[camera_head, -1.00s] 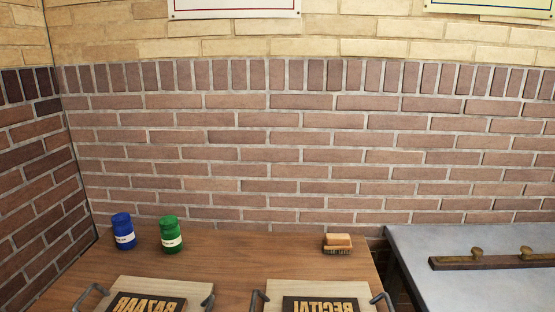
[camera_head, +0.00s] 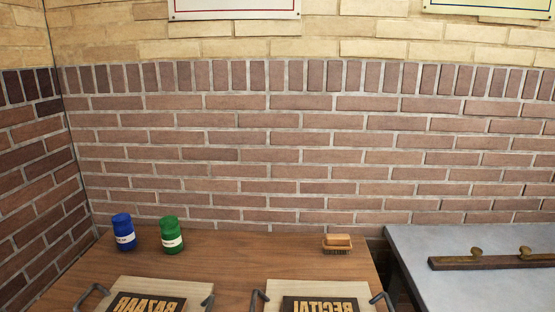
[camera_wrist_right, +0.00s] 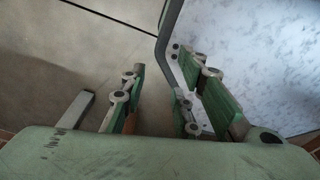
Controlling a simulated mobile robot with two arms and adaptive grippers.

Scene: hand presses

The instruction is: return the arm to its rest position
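My right gripper (camera_wrist_right: 158,98) shows in the right wrist view, with its green-padded fingers apart and nothing between them. Plain grey floor (camera_wrist_right: 95,60) lies behind the fingers. Neither arm shows in the head view, and my left gripper is in no view.
A wooden table (camera_head: 255,260) holds a blue jar (camera_head: 123,231), a green jar (camera_head: 171,235), a brush (camera_head: 337,243), and two handled wooden boards, BAZAAR (camera_head: 190,290) and RECITAL (camera_head: 275,288). A grey-topped table (camera_head: 480,290) at right bears a dark bar (camera_head: 490,262) with knobs.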

